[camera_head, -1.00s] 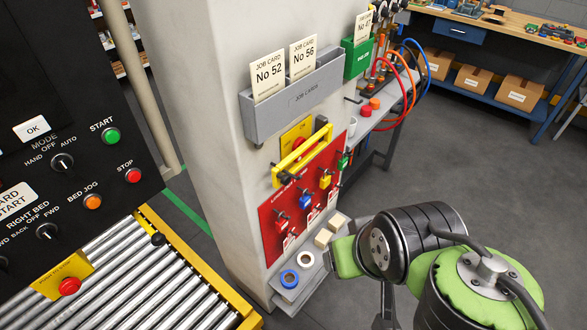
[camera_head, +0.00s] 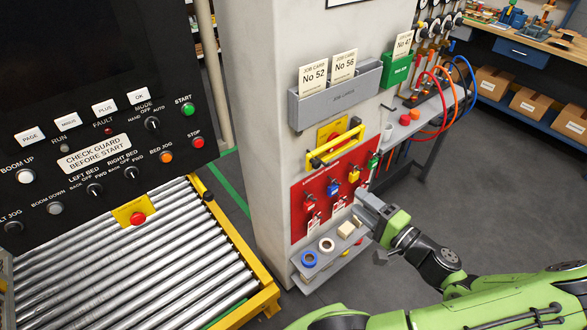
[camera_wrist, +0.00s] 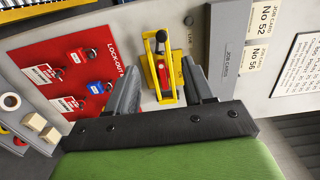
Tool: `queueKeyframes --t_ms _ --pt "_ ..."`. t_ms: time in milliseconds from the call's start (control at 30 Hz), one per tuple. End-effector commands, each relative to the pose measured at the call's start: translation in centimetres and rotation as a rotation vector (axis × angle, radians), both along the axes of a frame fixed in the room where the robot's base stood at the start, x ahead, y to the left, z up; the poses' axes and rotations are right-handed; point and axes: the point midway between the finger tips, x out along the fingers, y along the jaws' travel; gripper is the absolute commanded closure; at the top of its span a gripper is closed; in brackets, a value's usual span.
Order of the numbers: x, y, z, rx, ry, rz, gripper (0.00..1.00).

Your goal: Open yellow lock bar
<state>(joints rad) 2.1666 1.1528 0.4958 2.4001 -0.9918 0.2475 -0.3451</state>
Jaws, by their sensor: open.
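The yellow lock bar (camera_head: 335,148) is mounted on the grey pillar above the red lockout board. It lies across the front of a yellow plate (camera_head: 333,128). In the wrist view the yellow lock bar (camera_wrist: 157,44) frames a red lever (camera_wrist: 163,74) and has a black knob (camera_wrist: 161,36) at one end. My gripper (camera_head: 364,197) is in front of the lower right of the red board. Its two grey fingers are apart and empty in the wrist view (camera_wrist: 163,74). The bar appears between and beyond them, with no contact visible.
The red board (camera_head: 300,215) holds several coloured padlocks and tags below the bar. A grey job-card holder (camera_head: 340,97) sits above it. A small shelf (camera_head: 310,272) with tape rolls and a wooden block is below. A control panel (camera_head: 90,100) and roller conveyor (camera_head: 130,270) stand left.

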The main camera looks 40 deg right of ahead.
Motion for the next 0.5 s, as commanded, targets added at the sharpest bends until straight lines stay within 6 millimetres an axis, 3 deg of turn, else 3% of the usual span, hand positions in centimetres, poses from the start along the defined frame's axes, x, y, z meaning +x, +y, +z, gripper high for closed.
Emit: queueKeyframes --t_ms 167,500 --pt "1.1 -0.4 0.2 0.006 -0.022 -0.022 0.48" --pt "9.5 0.0 0.2 0.006 -0.019 -0.017 0.48"
